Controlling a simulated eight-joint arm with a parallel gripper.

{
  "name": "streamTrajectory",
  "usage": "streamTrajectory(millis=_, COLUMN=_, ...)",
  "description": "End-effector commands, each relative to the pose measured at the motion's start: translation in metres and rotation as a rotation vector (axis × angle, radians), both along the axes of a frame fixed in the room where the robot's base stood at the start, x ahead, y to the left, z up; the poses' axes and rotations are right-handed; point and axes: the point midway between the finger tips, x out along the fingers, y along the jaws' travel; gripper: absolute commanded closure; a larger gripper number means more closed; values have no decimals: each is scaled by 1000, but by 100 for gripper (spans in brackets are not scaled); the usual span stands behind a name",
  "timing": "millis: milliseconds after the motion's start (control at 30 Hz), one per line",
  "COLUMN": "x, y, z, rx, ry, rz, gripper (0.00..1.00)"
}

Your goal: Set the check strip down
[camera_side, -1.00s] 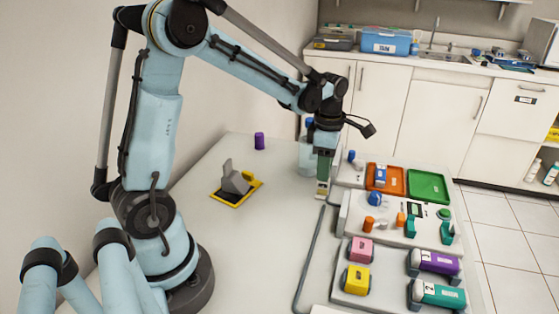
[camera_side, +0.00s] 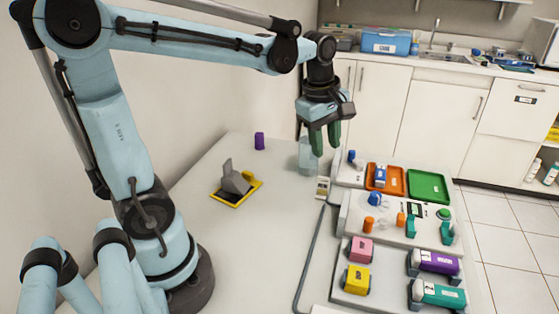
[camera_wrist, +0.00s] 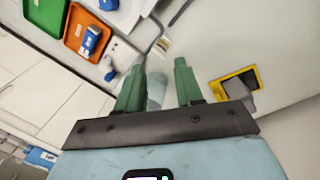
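The check strip (camera_side: 323,187), a small pale piece with a dark mark, is on the light table beside the left edge of the trays. It also shows small in the wrist view (camera_wrist: 163,45). I cannot tell whether it lies flat or leans. My gripper (camera_side: 325,140) is raised well above the strip, fingers pointing down. Its two green fingers (camera_wrist: 157,68) are apart with nothing held between them. The strip is clear of the fingers.
A clear container (camera_side: 306,158) stands just behind the strip. Device trays hold an orange tray (camera_side: 398,183), a green tray (camera_side: 428,185) and coloured cartridges at the right. A grey piece on a yellow-edged base (camera_side: 240,195) and a purple cylinder (camera_side: 259,141) are at left. The table between is clear.

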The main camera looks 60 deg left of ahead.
Motion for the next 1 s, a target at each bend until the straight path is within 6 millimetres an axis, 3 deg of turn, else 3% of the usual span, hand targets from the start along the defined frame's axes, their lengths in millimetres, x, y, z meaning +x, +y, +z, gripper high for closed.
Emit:
streamTrajectory(millis=300, x=-44, y=-35, z=-6, rx=269, ry=-196, rz=-850, gripper=64)
streamTrajectory(millis=500, x=-63, y=-49, z=-17, rx=484, ry=-278, rz=-1284, gripper=64)
streamTrajectory(millis=700, x=-71, y=-55, z=-24, rx=610, ry=-306, rz=-1491, gripper=64)
streamTrajectory(millis=1000, x=-71, y=-56, z=-24, rx=629, ry=-308, rz=-1521, gripper=64)
